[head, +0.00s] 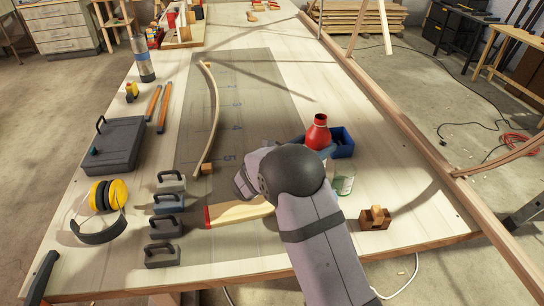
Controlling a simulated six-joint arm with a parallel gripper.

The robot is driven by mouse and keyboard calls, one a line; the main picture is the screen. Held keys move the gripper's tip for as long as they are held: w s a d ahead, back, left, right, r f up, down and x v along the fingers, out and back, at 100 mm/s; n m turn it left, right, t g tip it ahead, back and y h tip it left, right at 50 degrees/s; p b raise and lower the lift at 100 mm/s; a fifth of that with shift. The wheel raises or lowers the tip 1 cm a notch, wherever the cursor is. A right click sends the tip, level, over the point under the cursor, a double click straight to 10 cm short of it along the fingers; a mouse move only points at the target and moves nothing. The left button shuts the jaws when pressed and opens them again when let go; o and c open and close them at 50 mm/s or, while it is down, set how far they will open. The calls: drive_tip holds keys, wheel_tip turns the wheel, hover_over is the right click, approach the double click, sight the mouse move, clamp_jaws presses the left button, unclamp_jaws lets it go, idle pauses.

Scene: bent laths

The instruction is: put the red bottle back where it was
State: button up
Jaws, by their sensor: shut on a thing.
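The red bottle (317,134) stands upright, or nearly so, right of the mat's middle, with its neck up. My gripper (313,147) is shut on the red bottle, with its dark fingers at the bottle's lower part. My own arm hides most of the gripper and the area below it. I cannot tell whether the bottle's base touches the table. A blue open box (343,146) is just right of and behind the bottle. A clear glass jar (344,182) stands in front of the box, partly behind my arm.
A dark translucent mat (255,85) with numbers bears a bent lath (215,115). A small wooden box (375,219) is front right. The right tabletop is largely clear.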

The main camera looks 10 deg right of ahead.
drive_tip(key=shift+n+t+y, duration=0.3)
drive_tip(key=shift+n+t, duration=0.1)
drive_tip(key=shift+t, duration=0.2)
drive_tip(key=r+b, duration=0.1)
drive_tip(key=r, duration=0.1)
drive_tip(key=w+r+b, duration=0.1)
drive_tip(key=r, duration=0.1)
drive_tip(key=w+r, duration=0.1)
drive_tip(key=r, duration=0.1)
drive_tip(key=shift+w+d+r+b, duration=0.15)
drive_tip(key=shift+d+b, duration=0.1)
drive_tip(key=shift+b, duration=0.15)
drive_tip(key=w+a+r+n+t+y, duration=0.5)
drive_tip(key=w+a+y, duration=0.1)
drive_tip(key=w+a, duration=0.2)
drive_tip(key=w+a+f+n+t+y, duration=0.2)
drive_tip(key=a+f+n+y, duration=0.1)
drive_tip(key=f, duration=0.6)
drive_tip(key=shift+w+a+y, duration=0.25)
drive_tip(key=shift+a+y, duration=0.35)
drive_tip(key=shift+a, duration=0.75)
drive_tip(key=shift+f, duration=0.1)
wheel_tip(320, 180, down, 4)
drive_tip(key=shift+r+p, duration=0.25)
drive_tip(key=shift+p, duration=0.15)
drive_tip(key=shift+f+b, duration=0.2)
drive_tip(key=shift+b, duration=0.1)
